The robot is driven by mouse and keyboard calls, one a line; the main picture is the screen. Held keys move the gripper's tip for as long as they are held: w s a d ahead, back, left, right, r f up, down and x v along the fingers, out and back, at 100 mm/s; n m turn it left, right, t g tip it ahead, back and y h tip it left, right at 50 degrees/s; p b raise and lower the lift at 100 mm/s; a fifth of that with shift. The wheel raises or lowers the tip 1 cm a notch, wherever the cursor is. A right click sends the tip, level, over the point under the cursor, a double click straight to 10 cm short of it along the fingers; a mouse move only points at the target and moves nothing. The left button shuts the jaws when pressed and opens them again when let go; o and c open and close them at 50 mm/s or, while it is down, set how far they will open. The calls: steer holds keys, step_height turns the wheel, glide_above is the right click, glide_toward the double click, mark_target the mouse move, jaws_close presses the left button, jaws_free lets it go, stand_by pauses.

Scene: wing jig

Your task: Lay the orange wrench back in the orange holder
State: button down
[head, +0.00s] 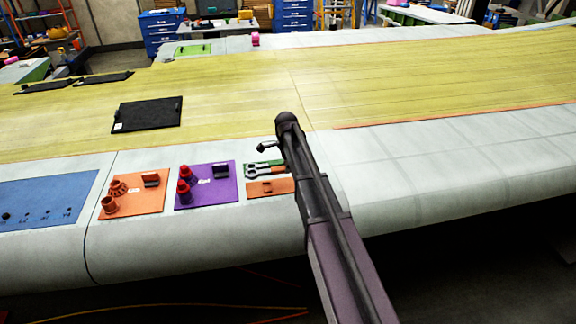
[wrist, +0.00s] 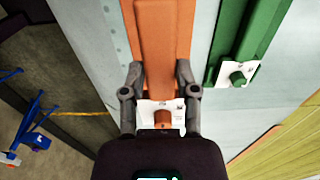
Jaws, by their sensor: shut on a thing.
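In the wrist view, my gripper (wrist: 158,74) has its two fingers on either side of an orange bar, which appears to be the orange wrench (wrist: 155,45), and is shut on it. The bar runs up out of that frame. In the head view, the orange holder (head: 265,188) is an orange plate on the wing's near edge, its right end hidden behind my arm. Whether the wrench touches the holder cannot be told.
A green holder (wrist: 245,40) lies beside the orange one, farther from the wing's edge. A purple plate (head: 206,185) and an orange plate with red-brown pieces (head: 132,194) lie to the left. The pale wing surface right of my arm is clear.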

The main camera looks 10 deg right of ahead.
mark_target(288, 185)
steer(key=shift+d+f, duration=0.1)
steer(key=shift+d+f+b, duration=0.1)
steer(key=shift+f+b, duration=0.25)
steer(key=shift+b, duration=0.05)
steer(key=shift+f+b, duration=2.4)
steer(key=shift+s+f, duration=0.1)
steer(key=shift+f+b, duration=0.35)
steer(key=shift+b, duration=0.15)
steer(key=shift+f, duration=0.15)
steer(key=shift+c, duration=1.4)
jaws_free()
